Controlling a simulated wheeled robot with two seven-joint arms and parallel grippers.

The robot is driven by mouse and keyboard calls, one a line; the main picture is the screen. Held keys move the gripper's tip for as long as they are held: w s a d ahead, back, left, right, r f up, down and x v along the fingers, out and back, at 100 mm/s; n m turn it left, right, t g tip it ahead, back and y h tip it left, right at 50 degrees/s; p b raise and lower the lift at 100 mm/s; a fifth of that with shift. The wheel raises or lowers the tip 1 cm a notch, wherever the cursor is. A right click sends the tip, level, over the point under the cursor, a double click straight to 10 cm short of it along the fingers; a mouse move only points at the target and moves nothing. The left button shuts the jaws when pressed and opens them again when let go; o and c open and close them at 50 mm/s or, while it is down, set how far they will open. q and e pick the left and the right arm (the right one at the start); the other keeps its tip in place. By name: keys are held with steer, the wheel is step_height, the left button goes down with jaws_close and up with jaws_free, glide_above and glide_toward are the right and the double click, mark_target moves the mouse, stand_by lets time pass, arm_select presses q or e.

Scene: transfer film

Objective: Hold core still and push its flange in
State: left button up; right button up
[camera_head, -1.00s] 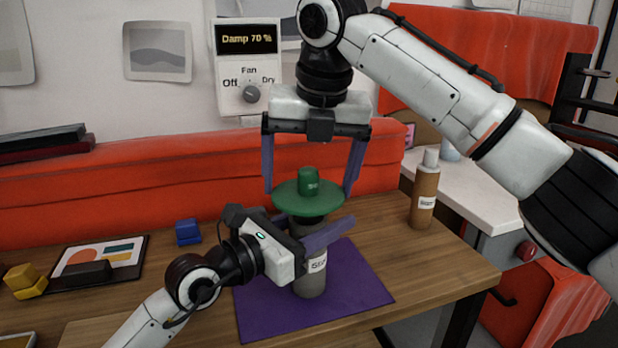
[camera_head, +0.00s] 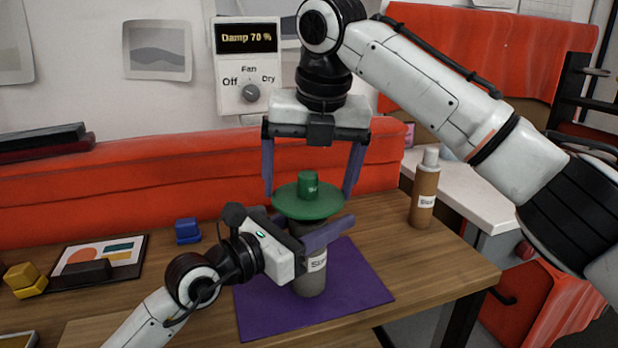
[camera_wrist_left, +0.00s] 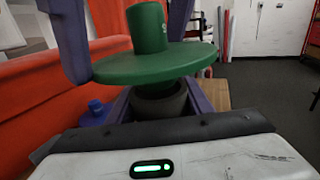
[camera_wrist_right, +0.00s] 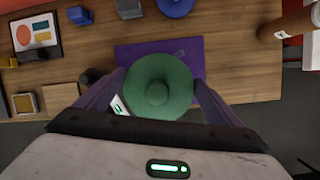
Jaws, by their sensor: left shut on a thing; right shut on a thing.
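The grey core (camera_head: 311,284), with a white label, stands upright on the purple mat (camera_head: 360,292). My left gripper (camera_head: 318,227) is shut on its upper part, fingers on either side. The green flange (camera_head: 292,204), a wide disc with a round hub on top, sits level above the core. My right gripper (camera_head: 308,196) comes straight down from above and is shut on the flange's rim at two opposite sides. In the left wrist view the flange (camera_wrist_left: 150,66) stands a little above the dark mouth of the core (camera_wrist_left: 160,104); how deep it reaches inside is hidden.
A brown bottle (camera_head: 424,195) stands at the table's right side. A blue block (camera_head: 187,231), yellow block (camera_head: 25,281) and a picture board (camera_head: 125,258) lie to the left. An orange padded bench (camera_head: 150,185) runs behind. A dryer panel reading "Damp 70 %" (camera_head: 247,65) hangs on the wall.

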mark_target(317, 204)
steer(key=shift+f, duration=1.2)
steer(key=shift+r, duration=1.25)
steer(key=shift+f, duration=1.3)
stand_by(0.7)
steer(key=o, duration=1)
steer(key=v, duration=1.2)
steer(key=shift+r, duration=0.15)
